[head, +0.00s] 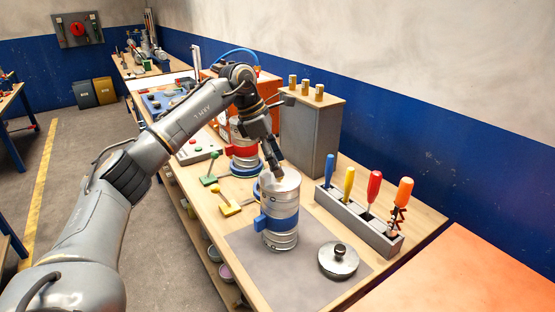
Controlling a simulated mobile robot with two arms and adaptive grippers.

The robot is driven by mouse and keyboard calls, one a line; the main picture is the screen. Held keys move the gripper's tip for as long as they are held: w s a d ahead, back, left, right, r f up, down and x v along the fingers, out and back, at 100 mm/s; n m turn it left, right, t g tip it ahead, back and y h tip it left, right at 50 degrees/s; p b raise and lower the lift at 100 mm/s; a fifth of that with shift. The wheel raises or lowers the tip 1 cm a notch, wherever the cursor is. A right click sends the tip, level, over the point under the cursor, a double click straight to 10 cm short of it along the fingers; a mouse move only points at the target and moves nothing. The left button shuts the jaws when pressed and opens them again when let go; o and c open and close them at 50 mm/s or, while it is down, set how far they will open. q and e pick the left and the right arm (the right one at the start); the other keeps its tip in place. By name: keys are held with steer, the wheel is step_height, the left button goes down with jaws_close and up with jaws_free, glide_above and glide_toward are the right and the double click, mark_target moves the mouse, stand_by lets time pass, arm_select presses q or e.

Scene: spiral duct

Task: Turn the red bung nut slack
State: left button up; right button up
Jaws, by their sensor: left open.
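I cannot make out a red bung nut for certain on either canister. My right gripper is not in view.
A round metal lid (338,261) lies on the mat at right. A grey rack (356,222) holds several coloured-handled tools. A tall grey box (310,135) stands behind. Green (210,181) and yellow (230,208) pieces lie left of the canisters.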

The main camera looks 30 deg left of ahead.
arm_select(q)
steer(key=shift+d+f, duration=0.1)
steer(key=shift+f, duration=0.2)
steer(key=c, duration=1.2)
steer(key=shift+o, duration=0.2)
steer(key=shift+n+t+y, duration=0.3)
steer(key=shift+n+y, duration=0.1)
steer(key=shift+n, duration=0.8)
steer(key=shift+n+t+b, duration=0.3)
steer(key=shift+n+b, duration=0.05)
steer(key=shift+n, duration=0.75)
